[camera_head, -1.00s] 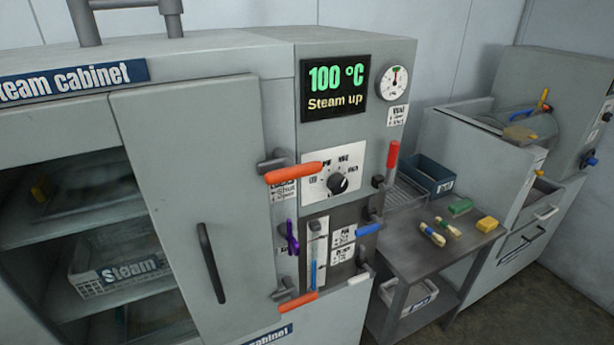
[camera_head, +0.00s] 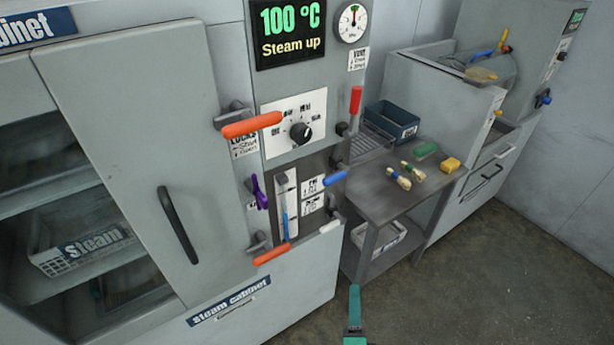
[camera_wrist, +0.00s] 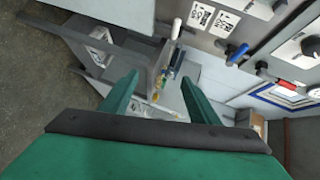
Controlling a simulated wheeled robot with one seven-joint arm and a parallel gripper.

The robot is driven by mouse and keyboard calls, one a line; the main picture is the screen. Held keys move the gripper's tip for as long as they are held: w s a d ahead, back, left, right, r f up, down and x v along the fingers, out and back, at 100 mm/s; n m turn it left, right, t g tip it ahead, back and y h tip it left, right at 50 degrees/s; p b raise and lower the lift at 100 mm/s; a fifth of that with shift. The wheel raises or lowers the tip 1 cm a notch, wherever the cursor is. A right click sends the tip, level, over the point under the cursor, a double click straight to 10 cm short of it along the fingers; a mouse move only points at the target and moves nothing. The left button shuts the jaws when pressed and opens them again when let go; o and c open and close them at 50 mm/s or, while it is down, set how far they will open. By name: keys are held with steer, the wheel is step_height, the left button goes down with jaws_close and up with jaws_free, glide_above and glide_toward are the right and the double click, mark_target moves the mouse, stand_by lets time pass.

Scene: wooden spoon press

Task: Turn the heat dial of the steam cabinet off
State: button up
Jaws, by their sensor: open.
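The steam cabinet (camera_head: 120,110) is a grey cabinet with a display reading 100 °C and "Steam up". Its heat dial (camera_head: 301,133) is a black round knob on a white plate, below the display and right of an orange handle. The dial's pointer direction is too small to read surely. In the wrist view, a black knob on a white plate (camera_wrist: 310,48) shows at the right edge. My gripper (camera_wrist: 160,97) has green fingers, spread apart and empty. Part of it shows at the bottom of the head view (camera_head: 355,315), low and away from the dial.
Orange door handles (camera_head: 252,125), a red lever (camera_head: 355,100) and a blue lever (camera_head: 335,178) stick out around the dial. A steel side table (camera_head: 385,200) right of the cabinet holds brushes and a blue bin (camera_head: 392,122). The floor in front is clear.

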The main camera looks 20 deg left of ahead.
steer(key=w+a+r+m+y, duration=0.2)
steer(key=w+r+m+y, duration=0.1)
steer(key=w+r, duration=0.45)
steer(key=g+y, duration=0.5)
steer(key=y, duration=0.4)
glide_toward(305, 137)
steer(key=x, duration=0.9)
steer(key=shift+s, duration=0.1)
steer(key=c, duration=1)
